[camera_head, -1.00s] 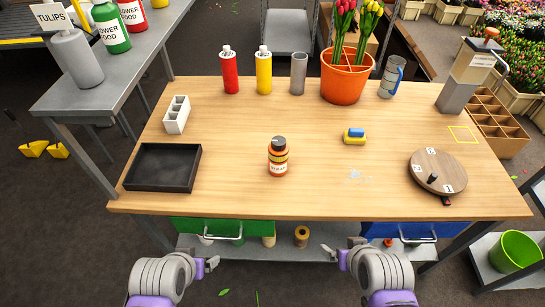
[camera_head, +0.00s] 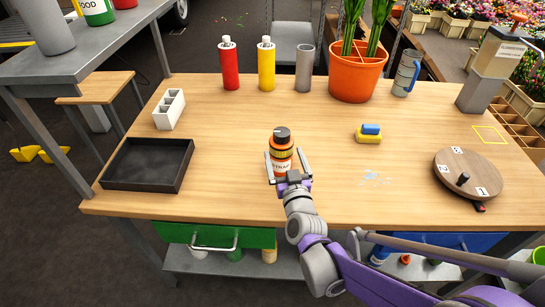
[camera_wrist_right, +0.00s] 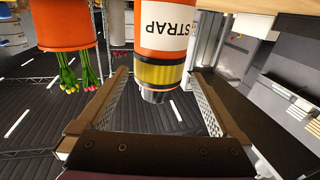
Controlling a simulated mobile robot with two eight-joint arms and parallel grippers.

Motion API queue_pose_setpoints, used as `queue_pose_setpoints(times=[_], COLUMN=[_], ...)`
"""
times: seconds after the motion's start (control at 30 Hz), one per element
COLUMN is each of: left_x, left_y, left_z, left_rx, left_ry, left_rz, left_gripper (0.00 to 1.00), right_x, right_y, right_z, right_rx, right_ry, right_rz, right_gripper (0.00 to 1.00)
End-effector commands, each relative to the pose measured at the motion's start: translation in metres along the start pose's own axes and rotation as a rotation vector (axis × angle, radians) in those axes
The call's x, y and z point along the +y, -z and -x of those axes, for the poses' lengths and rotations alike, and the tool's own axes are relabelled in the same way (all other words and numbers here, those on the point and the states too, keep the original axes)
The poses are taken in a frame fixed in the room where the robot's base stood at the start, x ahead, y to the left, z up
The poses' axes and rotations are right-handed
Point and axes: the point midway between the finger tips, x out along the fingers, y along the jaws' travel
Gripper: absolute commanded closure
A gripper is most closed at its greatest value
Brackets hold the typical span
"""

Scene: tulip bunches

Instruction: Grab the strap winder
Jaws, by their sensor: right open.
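The strap winder (camera_head: 281,160) is an orange bottle-shaped thing with a dark cap and a yellow-brown band. It stands upright on the wooden table. In the right wrist view the strap winder (camera_wrist_right: 163,40) appears upside down, its white label reading "STRAP". My right gripper (camera_head: 285,153) is open, with one finger on each side of the strap winder. In the wrist view the right gripper (camera_wrist_right: 160,74) shows a gap between the fingers and the winder. My left gripper is out of view.
A black tray (camera_head: 147,185) lies to the left. A blue-and-yellow sponge (camera_head: 369,136) and a round wooden turntable (camera_head: 468,160) are to the right. Red (camera_head: 229,66) and yellow (camera_head: 266,66) bottles, a grey cylinder (camera_head: 304,70) and an orange tulip pot (camera_head: 356,80) stand behind.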

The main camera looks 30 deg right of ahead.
Motion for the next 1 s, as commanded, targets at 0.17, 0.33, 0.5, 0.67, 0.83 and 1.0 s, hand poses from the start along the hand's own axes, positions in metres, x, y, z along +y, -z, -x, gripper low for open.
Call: queue_pose_setpoints(times=[0.17, 0.33, 0.5, 0.67, 0.83, 1.0], left_x=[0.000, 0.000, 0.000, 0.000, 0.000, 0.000], left_y=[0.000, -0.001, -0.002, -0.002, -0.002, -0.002], left_z=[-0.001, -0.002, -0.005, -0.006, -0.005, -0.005], left_rx=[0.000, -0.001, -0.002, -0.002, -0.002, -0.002], left_ry=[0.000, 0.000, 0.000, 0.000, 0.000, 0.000], left_rz=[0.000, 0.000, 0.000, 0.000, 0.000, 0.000], left_gripper=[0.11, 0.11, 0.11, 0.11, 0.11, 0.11], right_x=[0.000, 0.000, 0.001, 0.001, 0.001, 0.001], right_y=[0.000, -0.001, -0.004, -0.004, -0.003, -0.003], right_z=[-0.023, -0.036, -0.063, -0.078, -0.079, -0.079], right_rx=[-0.001, -0.002, -0.002, -0.002, -0.002, -0.002], right_ry=[0.001, 0.001, 0.001, 0.002, 0.002, 0.002], right_rz=[0.001, 0.000, 0.000, 0.000, 0.000, 0.000], right_gripper=[0.00, 0.00, 0.00, 0.00, 0.00, 0.16])
